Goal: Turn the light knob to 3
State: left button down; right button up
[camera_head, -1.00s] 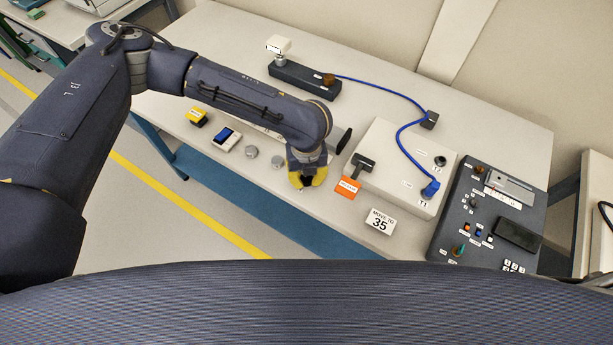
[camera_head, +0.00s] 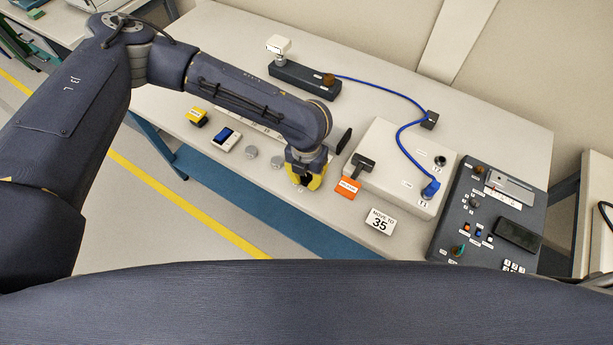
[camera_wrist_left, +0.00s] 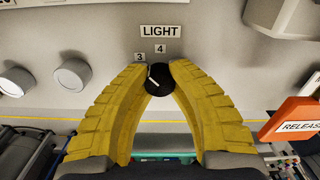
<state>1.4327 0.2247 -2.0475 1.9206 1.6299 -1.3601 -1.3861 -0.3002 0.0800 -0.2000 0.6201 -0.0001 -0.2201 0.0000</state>
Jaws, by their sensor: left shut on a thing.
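The light knob (camera_wrist_left: 160,79) is a small black round knob with a white pointer line, below a LIGHT label (camera_wrist_left: 160,31) in the left wrist view. A "3" tag (camera_wrist_left: 139,57) sits to its upper left and a "4" tag (camera_wrist_left: 160,48) straight above it. The pointer tilts up and left, toward the 3 side; I cannot tell whether it lines up exactly. My left gripper (camera_head: 309,187) has its yellow fingers (camera_wrist_left: 160,72) shut on the knob, one on each side. In the head view the gripper hides the knob. My right gripper is not in view.
Two grey round knobs (camera_head: 251,151) stand left of the gripper. An orange release tag (camera_head: 347,187), a beige box (camera_head: 390,190) with a blue cable and a "MOVE TO 35" card (camera_head: 380,221) lie to the right. A dark control panel (camera_head: 470,235) is farther right.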

aim_at(307, 178)
pick_arm(q)
jog(key=shift+s, duration=0.1)
dwell(0.3)
jog(key=c, duration=1.1)
grip_release()
jog(key=shift+o, duration=0.2)
notch_tip(307, 178, up, 12)
